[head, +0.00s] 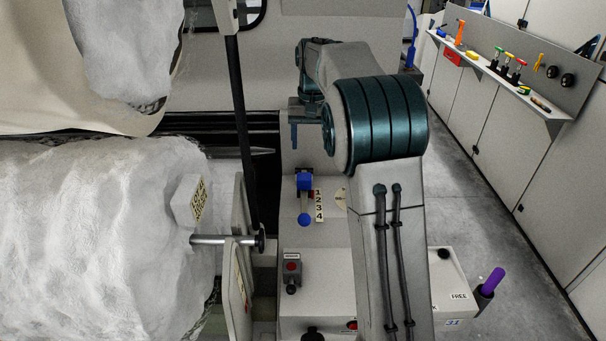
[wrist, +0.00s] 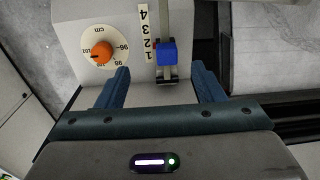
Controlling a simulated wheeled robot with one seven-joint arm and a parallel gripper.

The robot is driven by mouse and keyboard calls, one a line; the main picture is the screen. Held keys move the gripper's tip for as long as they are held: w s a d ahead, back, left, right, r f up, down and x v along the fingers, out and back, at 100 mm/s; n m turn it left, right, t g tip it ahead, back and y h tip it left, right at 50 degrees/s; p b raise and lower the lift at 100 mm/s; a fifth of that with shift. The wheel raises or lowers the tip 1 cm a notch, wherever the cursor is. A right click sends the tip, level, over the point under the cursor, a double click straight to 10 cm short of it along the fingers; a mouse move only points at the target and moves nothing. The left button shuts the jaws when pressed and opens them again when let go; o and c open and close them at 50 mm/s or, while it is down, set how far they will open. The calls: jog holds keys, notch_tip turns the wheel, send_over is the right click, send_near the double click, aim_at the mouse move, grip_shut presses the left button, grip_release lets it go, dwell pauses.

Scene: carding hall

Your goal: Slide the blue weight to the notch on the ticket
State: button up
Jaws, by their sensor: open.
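The blue weight (wrist: 167,53) sits on a narrow grey bar (wrist: 164,17) in the wrist view, beside the 1 on the white number strip (wrist: 146,32), which runs 1 to 4. In the head view the weight (head: 305,181) is at the upper end of the strip (head: 319,205), with a blue ball (head: 304,219) below it. My gripper (wrist: 161,72) is open and empty. Its fingers flank the weight's line and appear apart from it. In the head view my gripper (head: 295,135) is above the weight.
A dial marked cm with an orange knob (wrist: 102,52) is beside the strip. A small switch box (head: 291,272) is on the machine below. A metal rod (head: 222,240) and upright plate are at left. A tool shelf (head: 510,80) stands far right, across open floor.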

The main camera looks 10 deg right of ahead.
send_over(304, 176)
notch_tip(304, 176, down, 2)
jog(key=shift+g, duration=0.3)
notch_tip(304, 176, down, 14)
jog(key=shift+w+f+p, duration=0.1)
jog(key=shift+f+p, duration=0.1)
jog(key=shift+p, duration=1.05)
